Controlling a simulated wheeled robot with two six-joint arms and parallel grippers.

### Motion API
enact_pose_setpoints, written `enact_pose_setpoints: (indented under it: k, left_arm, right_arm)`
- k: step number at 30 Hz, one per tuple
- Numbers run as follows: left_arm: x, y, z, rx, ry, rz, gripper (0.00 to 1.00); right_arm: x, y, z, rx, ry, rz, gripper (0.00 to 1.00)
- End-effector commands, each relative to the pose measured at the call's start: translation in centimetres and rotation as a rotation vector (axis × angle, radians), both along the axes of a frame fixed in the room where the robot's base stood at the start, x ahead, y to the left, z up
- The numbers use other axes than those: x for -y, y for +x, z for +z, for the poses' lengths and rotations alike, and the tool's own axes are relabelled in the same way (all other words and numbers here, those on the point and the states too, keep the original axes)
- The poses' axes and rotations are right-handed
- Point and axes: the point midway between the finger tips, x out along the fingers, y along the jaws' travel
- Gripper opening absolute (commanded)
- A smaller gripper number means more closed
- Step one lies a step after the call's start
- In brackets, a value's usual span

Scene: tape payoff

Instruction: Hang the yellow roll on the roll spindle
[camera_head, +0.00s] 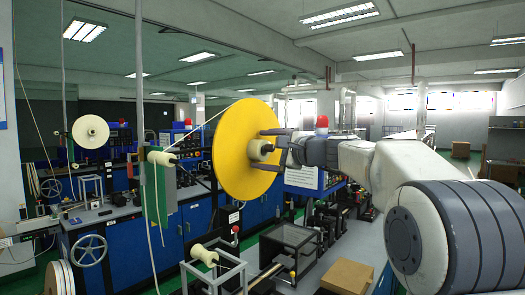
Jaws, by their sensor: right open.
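The yellow roll (230,150) is a large upright disc in the middle of the head view. A pale hub (256,150) stands out from its near face, with a dark end at its centre. My right gripper (266,149) comes in from the right with its jaws open. One finger is above the hub and one below it. I cannot tell whether the fingers touch the roll. The roll spindle cannot be made out clearly; the roll hides what is behind it. My left gripper is not in view.
A pale strip runs from behind the roll down left to a roller (162,158) on a green upright panel (155,196). Below stand a metal frame with a pale spool (205,255), a dark open box (291,245) and a cardboard box (347,276).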

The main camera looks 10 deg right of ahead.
Motion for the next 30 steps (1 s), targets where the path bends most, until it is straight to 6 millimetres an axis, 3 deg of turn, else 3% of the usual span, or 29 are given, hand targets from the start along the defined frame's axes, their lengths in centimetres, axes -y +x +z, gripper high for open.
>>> enact_pose_setpoints:
  k: [15, 21, 30]
  left_arm:
    - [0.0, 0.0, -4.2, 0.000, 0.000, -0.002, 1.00]
    - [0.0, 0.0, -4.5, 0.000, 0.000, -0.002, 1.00]
    - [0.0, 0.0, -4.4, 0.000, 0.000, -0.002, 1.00]
  right_arm:
    - [4.5, -7.8, 0.5, 0.007, -0.001, -0.003, 1.00]
    - [5.0, -8.9, 0.7, 0.004, 0.000, -0.001, 1.00]
    - [5.0, -8.9, 0.8, 0.005, 0.000, 0.000, 1.00]
